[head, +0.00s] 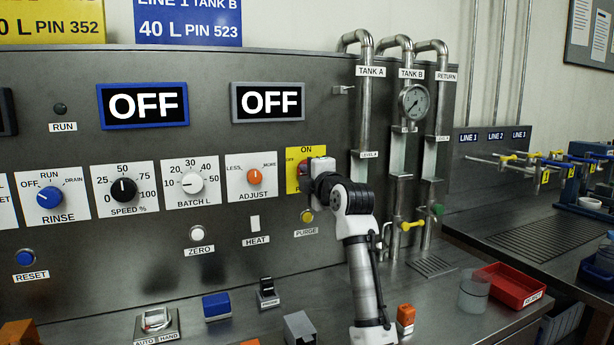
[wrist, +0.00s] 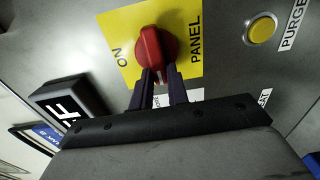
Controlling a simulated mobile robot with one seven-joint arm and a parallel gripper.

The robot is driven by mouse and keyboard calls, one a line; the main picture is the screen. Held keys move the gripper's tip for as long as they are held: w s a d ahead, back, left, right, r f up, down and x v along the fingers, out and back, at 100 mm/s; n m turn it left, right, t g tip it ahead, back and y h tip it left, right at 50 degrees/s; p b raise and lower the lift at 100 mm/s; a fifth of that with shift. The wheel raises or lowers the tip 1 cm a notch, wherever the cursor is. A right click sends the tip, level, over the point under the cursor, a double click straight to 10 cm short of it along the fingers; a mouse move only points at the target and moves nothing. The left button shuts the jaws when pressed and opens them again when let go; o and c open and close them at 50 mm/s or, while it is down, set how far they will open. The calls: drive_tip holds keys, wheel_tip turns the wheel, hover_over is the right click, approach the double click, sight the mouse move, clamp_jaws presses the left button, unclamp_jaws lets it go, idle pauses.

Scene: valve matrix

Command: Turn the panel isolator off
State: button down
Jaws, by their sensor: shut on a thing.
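The panel isolator is a red rotary knob (wrist: 155,45) on a yellow plate (wrist: 128,30) marked ON and PANEL. A small OFF label is partly hidden by my fingers. In the head view the yellow plate (head: 292,184) shows ON at its top and OFF at its left, and my gripper covers most of the knob. My gripper (wrist: 160,73) is shut on the red knob's handle, with its two dark fingers on either side. In the head view my gripper (head: 309,170) reaches the plate from the right. I cannot tell which mark the knob points to.
The yellow purge button (head: 307,216) is just below the isolator, and the orange adjust knob (head: 254,177) is to its left. Tank pipes (head: 361,110) stand to the right of my arm. Two displays (head: 143,105) above read OFF. A red tray (head: 516,285) sits on the bench.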

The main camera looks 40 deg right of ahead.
drive_tip(key=c, duration=1.4)
unclamp_jaws()
drive_tip(key=shift+o, duration=0.2)
drive_tip(key=b+v, duration=0.3)
drive_tip(key=v, duration=1.1)
drive_tip(key=shift+w+f, duration=0.1)
